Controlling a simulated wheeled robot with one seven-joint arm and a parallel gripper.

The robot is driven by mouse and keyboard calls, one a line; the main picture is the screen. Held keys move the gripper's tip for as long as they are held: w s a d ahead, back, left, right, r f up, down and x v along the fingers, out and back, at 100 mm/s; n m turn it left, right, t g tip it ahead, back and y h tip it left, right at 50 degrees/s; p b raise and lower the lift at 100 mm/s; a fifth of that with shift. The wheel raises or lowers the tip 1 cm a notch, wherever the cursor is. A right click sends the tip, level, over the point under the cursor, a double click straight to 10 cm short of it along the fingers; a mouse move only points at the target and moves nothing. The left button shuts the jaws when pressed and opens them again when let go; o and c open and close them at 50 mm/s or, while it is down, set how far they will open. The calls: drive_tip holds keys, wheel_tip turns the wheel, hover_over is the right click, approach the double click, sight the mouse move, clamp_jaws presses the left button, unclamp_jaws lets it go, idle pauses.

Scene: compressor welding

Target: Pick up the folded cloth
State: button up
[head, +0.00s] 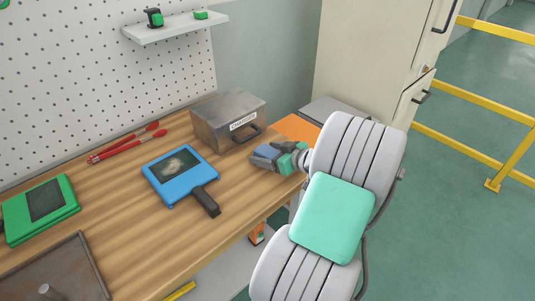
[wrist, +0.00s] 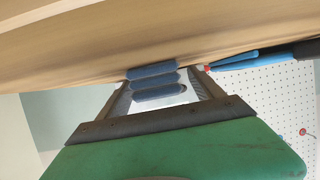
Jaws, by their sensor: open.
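The folded cloth (head: 267,152) is a small blue-grey bundle at the right end of the wooden bench, in front of the metal box. In the wrist view the cloth (wrist: 152,78) shows as stacked blue folds at the bench surface. My gripper (head: 278,157) is at the cloth, reaching in from the right. In the wrist view my gripper (wrist: 160,82) is open, with one finger on each side of the cloth. I cannot tell whether either finger touches it. The arm and gripper hide part of the cloth in the head view.
A metal box (head: 229,121) stands just behind the cloth. A blue-framed panel with a black handle (head: 180,172) lies to its left. Red long-handled tools (head: 126,142), a green-framed panel (head: 41,208) and a tray (head: 88,262) are farther left. The bench edge is close by.

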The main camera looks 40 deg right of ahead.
drive_tip(key=shift+s, duration=0.1)
drive_tip(key=shift+c, duration=0.2)
drive_tip(key=c, duration=1.4)
